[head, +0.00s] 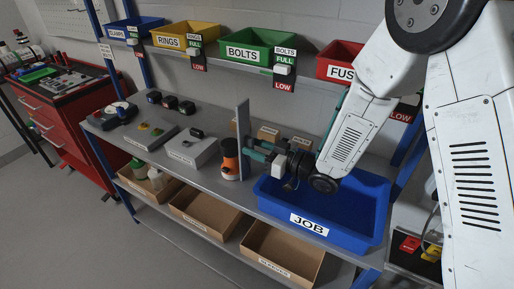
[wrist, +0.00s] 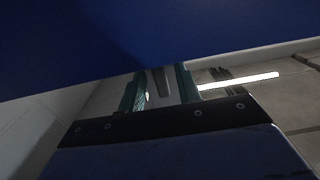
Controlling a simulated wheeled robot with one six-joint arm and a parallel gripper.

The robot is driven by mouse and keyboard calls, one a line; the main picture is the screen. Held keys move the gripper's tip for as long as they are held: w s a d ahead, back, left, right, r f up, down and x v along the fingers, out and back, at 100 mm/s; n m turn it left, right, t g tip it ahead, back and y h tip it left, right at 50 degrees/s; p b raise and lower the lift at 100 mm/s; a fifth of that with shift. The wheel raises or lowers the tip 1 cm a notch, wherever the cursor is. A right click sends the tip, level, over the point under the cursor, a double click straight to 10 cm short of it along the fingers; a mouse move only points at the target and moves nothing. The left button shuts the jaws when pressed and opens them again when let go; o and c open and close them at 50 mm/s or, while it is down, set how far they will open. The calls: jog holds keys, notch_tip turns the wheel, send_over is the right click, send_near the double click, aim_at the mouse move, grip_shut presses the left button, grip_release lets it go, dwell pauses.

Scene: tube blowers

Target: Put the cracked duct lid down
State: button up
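The duct lid (head: 243,120) is a thin flat grey plate, seen almost edge-on and upright in the head view. My gripper (head: 257,148) reaches it from the right, above the workbench. In the wrist view a broad dark blue face, apparently the lid (wrist: 140,30), fills the top. The teal fingers of my gripper (wrist: 160,84) run up to it with a grey piece between them, apparently its handle. My gripper looks shut on it. No crack can be made out. I cannot tell whether the lid's lower edge touches the bench.
An orange-and-black cylinder (head: 230,158) stands just left of the lid. A blue JOB tub (head: 345,228) is under my arm at the right. Grey boxes (head: 193,152) and small items fill the bench (head: 215,180) farther left. Colored bins (head: 187,35) line the shelf above.

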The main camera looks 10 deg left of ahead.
aim_at(253, 140)
jog(key=shift+r, duration=0.2)
jog(key=shift+o, duration=0.3)
jog(key=v, duration=1.1)
jog(key=shift+d, duration=0.25)
jog(key=o, duration=0.5)
jog(key=shift+a+r, duration=0.1)
jog(key=shift+a, duration=0.1)
jog(key=o, duration=0.3)
jog(key=a, duration=0.1)
jog(key=w+a+r, duration=0.1)
jog(key=a, duration=0.1)
jog(key=w+a+r, duration=0.1)
jog(key=shift+a, duration=0.3)
jog(key=shift+o, duration=0.2)
jog(key=shift+x, duration=3.75)
